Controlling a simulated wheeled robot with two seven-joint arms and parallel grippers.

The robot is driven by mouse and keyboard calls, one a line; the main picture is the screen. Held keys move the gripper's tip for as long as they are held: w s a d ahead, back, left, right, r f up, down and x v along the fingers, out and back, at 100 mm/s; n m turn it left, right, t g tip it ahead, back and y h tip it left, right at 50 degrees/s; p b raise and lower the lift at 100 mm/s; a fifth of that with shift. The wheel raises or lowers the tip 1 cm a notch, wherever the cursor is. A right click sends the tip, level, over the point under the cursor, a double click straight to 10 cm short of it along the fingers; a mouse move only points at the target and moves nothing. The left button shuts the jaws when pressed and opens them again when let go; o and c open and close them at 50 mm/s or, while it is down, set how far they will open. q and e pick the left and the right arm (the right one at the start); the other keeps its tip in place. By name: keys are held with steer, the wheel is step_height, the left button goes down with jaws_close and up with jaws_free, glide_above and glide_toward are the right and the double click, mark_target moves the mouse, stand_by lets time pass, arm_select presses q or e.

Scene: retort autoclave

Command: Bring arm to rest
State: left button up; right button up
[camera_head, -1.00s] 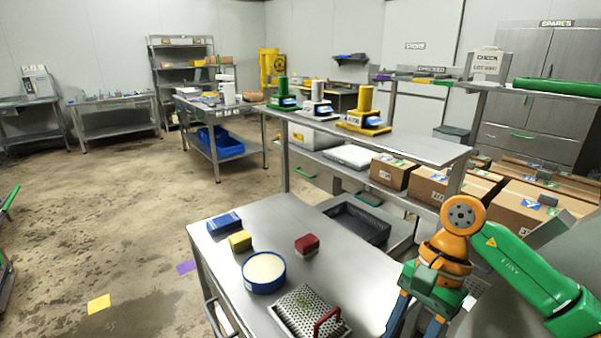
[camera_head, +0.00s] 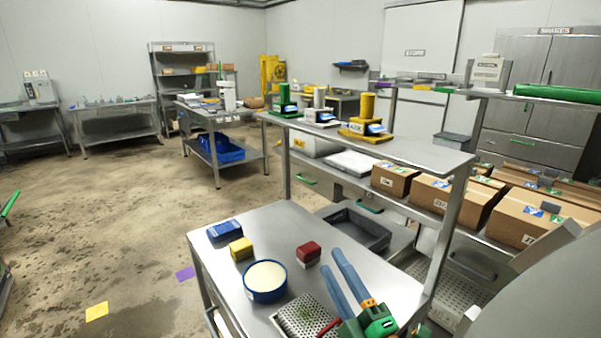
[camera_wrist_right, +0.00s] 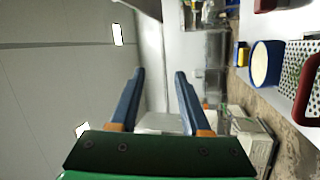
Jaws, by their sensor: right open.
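My right gripper (camera_head: 340,268) is low over the right side of the near steel table (camera_head: 225,262). Its two blue fingers are spread apart and point up and away. In the right wrist view the gripper (camera_wrist_right: 158,72) is open, with nothing between its fingers. It overlaps the edge of the perforated tray (camera_head: 290,315) in the head view; I cannot tell whether it touches. My left gripper does not show in either view.
The near table holds a blue block (camera_head: 225,231), a yellow block (camera_head: 241,248), a red block (camera_head: 308,253) and a round blue tub (camera_head: 265,280) with pale contents. A shelf bench (camera_head: 420,158) with cartons (camera_head: 430,193) stands beyond. Open floor (camera_head: 110,220) lies left.

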steer(key=s+d+f+m+g+h, duration=0.4)
steer(key=d+f+m, duration=0.15)
steer(key=f, duration=0.35)
steer(key=s+d+f+m+g+h, duration=0.4)
steer(key=f+m, duration=0.3)
steer(key=f, duration=0.3)
steer(key=s+d+f+m+g, duration=0.1)
steer(key=s+f+m+g, duration=0.3)
steer(key=s, duration=0.4)
steer(key=s+f+m+g, duration=0.1)
steer(key=s+f+g, duration=0.3)
steer(key=s+f, duration=0.3)
steer(key=s+f+g, duration=0.1)
steer(key=s+f, duration=0.2)
steer(key=f, duration=1.2)
steer(key=s+d+f+g, duration=0.1)
steer(key=s+d+f, duration=0.1)
steer(key=s+f, duration=0.7)
steer(key=s, duration=0.3)
steer(key=shift+d+f, duration=0.25)
steer(key=shift+f, duration=0.05)
steer(key=shift+n, duration=0.25)
